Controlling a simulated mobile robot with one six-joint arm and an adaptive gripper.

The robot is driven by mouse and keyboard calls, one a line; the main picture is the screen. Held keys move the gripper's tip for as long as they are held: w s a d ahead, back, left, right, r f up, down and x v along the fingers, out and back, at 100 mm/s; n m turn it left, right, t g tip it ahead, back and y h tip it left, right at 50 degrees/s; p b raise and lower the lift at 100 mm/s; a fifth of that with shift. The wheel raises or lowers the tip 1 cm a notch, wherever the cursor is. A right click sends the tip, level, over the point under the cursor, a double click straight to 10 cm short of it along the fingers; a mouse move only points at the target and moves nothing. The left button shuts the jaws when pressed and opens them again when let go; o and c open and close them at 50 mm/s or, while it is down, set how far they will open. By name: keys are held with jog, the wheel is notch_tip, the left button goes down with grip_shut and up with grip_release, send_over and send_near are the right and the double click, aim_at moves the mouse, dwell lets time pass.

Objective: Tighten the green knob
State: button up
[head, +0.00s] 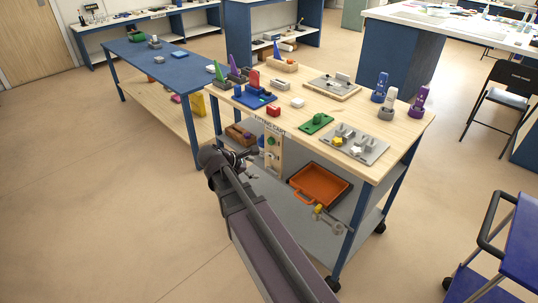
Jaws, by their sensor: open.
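A small upright pale panel (272,158) stands under the front edge of the wooden cart top, with a small round green knob (271,141) on its face. The knob is tiny here, and I cannot tell how tight it is. My gripper (254,153) is dark, open and empty, to the left of the panel at about the knob's height. Whether the fingertips touch anything is too small to tell. A separate green plate with a green block (318,121) lies on the cart top.
The wooden cart top (290,118) holds several blocks, bottles and a grey plate (354,144). An orange tray (320,186) and a wrench-like tool (327,220) are on the lower shelf. A blue table (160,62) stands behind left. The floor at left is clear.

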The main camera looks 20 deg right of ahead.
aim_at(270, 142)
jog(key=w+f+n+t+h+b, duration=0.3)
jog(key=w+n+h+b, duration=0.4)
jog(key=n+b, duration=0.6)
jog(key=w+t+b, duration=0.1)
jog(key=w, duration=0.1)
jog(key=shift+w+a+f, duration=0.3)
jog(key=shift+f, duration=0.05)
jog(key=shift+d, duration=0.15)
jog(key=x, duration=1.3)
jog(key=shift+w+d, duration=0.1)
jog(key=shift+d, duration=0.2)
grip_shut()
